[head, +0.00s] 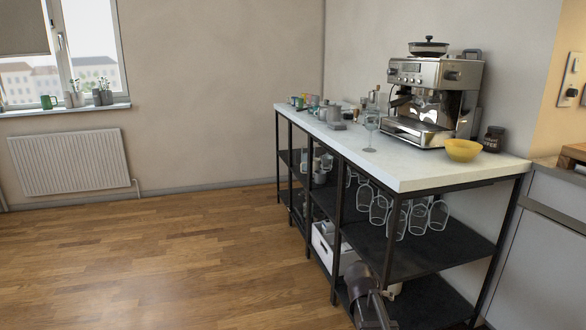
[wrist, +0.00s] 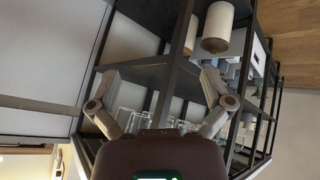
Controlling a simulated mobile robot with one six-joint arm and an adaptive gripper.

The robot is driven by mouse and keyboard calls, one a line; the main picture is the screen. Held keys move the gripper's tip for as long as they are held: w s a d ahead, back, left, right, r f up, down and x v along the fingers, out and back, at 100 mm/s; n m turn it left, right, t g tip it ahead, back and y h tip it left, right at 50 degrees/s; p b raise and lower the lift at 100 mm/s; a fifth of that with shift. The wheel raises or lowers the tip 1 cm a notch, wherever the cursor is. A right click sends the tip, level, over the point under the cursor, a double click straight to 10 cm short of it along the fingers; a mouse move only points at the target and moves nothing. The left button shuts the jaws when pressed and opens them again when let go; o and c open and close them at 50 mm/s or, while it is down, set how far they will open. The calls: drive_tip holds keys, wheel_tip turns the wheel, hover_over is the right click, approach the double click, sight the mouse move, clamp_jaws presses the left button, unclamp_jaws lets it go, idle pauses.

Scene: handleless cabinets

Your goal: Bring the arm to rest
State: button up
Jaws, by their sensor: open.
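My gripper (wrist: 158,74) shows in the wrist view with its two fingers spread wide and nothing between them. A dark post of the open shelf unit crosses the view beyond the fingers. In the head view a part of my arm (head: 368,292) shows at the bottom, in front of the shelf unit's lower part. The fingers cannot be made out there. Whether the gripper touches the shelf unit cannot be told.
The black-framed shelf unit (head: 400,182) has a white top with an espresso machine (head: 435,100), a yellow bowl (head: 462,150) and a wine glass (head: 371,128). Glasses (head: 380,208) hang below. White rolls (wrist: 218,27) show in the wrist view. The wooden floor (head: 170,260) at left is clear.

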drive_tip(key=s+a+f+n+g+y+p, duration=0.1)
drive_tip(key=s+a+n+g+y, duration=0.2)
drive_tip(key=s, duration=0.6)
drive_tip(key=s+a+f+n+g+y+p, duration=0.1)
drive_tip(key=s+a+n+g+y, duration=0.15)
drive_tip(key=s+a, duration=0.4)
wheel_tip(320, 180, up, 37)
drive_tip(key=s+d+p, duration=0.1)
drive_tip(key=d+p, duration=0.1)
drive_tip(key=p, duration=3.5)
drive_tip(key=shift+s+m, duration=0.3)
drive_tip(key=shift+m, duration=0.15)
